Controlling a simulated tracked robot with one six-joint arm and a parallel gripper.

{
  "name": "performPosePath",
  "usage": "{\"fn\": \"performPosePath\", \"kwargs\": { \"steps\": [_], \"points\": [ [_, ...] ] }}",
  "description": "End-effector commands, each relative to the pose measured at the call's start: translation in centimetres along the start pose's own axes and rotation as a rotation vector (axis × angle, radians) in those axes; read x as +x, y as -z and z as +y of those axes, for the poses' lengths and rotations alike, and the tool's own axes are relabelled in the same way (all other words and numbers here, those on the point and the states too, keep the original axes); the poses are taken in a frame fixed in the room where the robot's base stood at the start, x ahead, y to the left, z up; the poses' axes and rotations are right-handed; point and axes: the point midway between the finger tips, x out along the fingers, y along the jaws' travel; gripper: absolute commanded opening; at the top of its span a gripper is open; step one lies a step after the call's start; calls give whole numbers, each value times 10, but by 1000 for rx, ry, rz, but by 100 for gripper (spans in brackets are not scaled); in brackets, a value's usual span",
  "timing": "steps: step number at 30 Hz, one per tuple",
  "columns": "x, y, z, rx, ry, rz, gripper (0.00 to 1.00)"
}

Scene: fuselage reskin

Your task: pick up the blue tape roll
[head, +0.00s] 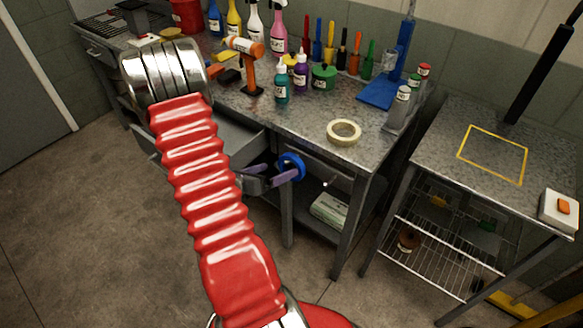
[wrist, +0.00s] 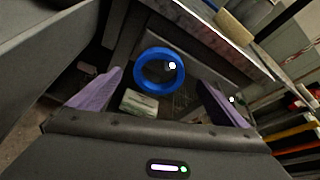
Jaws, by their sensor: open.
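The blue tape roll (head: 303,166) shows in the head view below the front edge of the workbench, upright with its hole facing out. In the wrist view the blue tape roll (wrist: 141,72) is ahead, between and beyond the two purple fingers. What holds it up is not clear. My gripper (head: 274,173) is open and just left of the roll in the head view. In the wrist view my gripper (wrist: 160,80) has its fingers wide apart with nothing between the pads. I cannot tell the exact gap to the roll.
The workbench (head: 300,118) carries bottles, tools and a cream tape roll (head: 344,123) near its front edge. An open drawer (head: 225,145) is left of my gripper. A packet (head: 330,209) lies on the lower shelf. A side table (head: 455,140) stands right.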

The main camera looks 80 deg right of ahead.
Motion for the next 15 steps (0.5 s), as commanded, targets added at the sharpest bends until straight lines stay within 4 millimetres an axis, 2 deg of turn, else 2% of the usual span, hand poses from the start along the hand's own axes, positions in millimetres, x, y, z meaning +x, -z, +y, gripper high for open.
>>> {"fn": "performPosePath", "kwargs": {
  "steps": [3,15],
  "points": [
    [7,0,0,-1,0,0,97],
    [10,0,0,0,0,0,97]
  ]
}}
